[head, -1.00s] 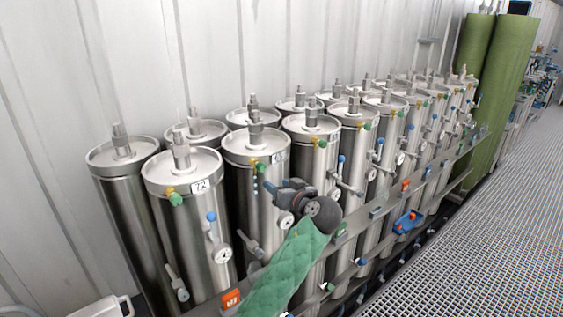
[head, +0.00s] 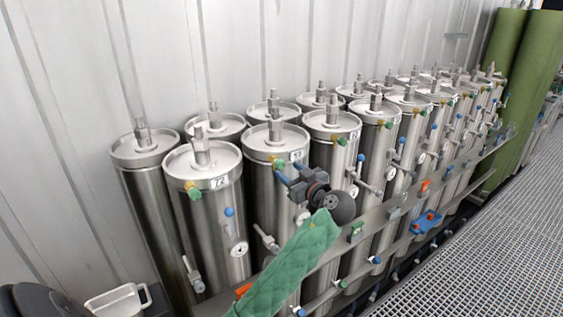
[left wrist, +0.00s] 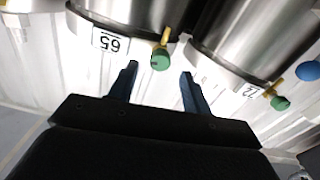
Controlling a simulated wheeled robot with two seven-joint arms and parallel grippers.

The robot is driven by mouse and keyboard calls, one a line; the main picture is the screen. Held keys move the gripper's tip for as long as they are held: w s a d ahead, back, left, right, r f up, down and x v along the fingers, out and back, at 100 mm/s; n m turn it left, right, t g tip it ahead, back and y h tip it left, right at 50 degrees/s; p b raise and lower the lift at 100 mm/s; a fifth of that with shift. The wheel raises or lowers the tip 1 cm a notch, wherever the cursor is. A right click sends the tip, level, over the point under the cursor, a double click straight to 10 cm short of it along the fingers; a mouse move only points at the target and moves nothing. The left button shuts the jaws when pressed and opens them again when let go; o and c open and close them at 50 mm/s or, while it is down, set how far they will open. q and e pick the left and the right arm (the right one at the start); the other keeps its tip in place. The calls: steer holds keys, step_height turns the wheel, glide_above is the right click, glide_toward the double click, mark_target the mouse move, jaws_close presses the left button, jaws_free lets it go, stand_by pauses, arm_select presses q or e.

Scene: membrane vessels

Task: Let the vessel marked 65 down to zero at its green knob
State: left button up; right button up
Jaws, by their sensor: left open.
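The vessel marked 65 (head: 262,205) is a steel cylinder in the front row; its label (left wrist: 111,42) reads upside down in the left wrist view. Its green knob (head: 278,165) sits on a small brass fitting near the top rim. My left gripper (head: 290,173) is beside this knob, fingers pointing at the vessel. In the left wrist view the green knob (left wrist: 160,60) lies between the lines of the two open blue fingers (left wrist: 160,78), just beyond their tips. No contact shows. My right gripper is not recognisable in view.
The vessel marked 72 (head: 205,225) stands next to it with its own green knob (left wrist: 280,103) and a blue knob (left wrist: 308,70). More vessels run to the right behind a metal rail (head: 385,222). A grated walkway (head: 480,250) lies free at the right.

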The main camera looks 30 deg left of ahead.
mark_target(282, 165)
arm_select(q)
steer(key=p+x, duration=0.1)
steer(key=x, duration=0.2)
steer(key=shift+w+a+r+p, duration=0.15)
steer(key=shift+a+p, duration=0.1)
steer(key=shift+p, duration=0.15)
steer(key=shift+w+a+p, duration=0.2)
steer(key=shift+a+p, duration=0.1)
steer(key=shift+a, duration=0.3)
steer(key=shift+f, duration=0.2)
steer(key=c, duration=1)
